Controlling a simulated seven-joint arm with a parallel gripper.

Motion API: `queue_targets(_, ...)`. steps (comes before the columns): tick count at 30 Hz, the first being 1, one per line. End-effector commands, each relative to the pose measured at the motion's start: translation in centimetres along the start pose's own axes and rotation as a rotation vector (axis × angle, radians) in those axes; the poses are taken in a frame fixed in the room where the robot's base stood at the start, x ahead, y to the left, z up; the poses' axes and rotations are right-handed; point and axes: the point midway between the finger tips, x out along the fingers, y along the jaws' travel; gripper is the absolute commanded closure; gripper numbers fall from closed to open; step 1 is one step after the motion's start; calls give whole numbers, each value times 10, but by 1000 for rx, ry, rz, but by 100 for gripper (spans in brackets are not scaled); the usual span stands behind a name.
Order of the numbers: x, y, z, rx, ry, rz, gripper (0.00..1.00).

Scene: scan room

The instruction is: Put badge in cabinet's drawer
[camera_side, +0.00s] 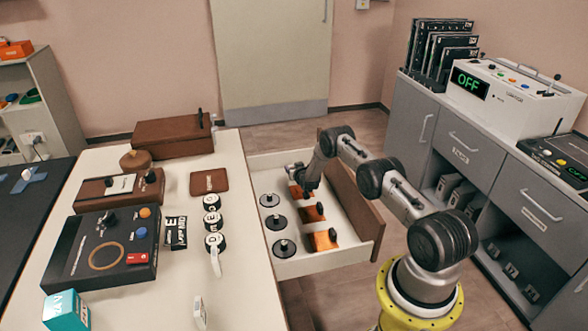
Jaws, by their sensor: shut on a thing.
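The cabinet's drawer (322,262) is pulled open at the right side of the white-topped cabinet. It holds black discs with knobs (283,248) in one column and orange pieces with dark knobs (322,239) in another. My gripper (297,184) reaches down into the far end of the drawer, at the farthest orange piece. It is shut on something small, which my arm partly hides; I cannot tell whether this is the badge. No other thing is clearly recognisable as the badge. A brown square (209,182) lies on the cabinet top.
The cabinet top (180,290) carries a brown case (172,138), dark device boxes (103,247), white round pieces (214,222) and a teal box (66,311). A grey cabinet (463,150) with machines stands at right. The drawer's brown front (368,215) stands close to my arm.

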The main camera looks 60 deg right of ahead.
Motion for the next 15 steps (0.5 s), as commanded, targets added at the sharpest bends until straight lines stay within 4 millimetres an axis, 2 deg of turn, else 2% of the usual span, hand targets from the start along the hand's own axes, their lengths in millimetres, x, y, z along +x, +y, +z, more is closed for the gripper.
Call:
queue_targets(4, 2, 0, 3, 0, 0, 0, 100)
queue_targets(5, 1, 0, 3, 0, 0, 0, 38)
queue_targets(9, 1, 0, 3, 0, 0, 0, 14)
queue_targets(15, 1, 0, 3, 0, 0, 0, 14)
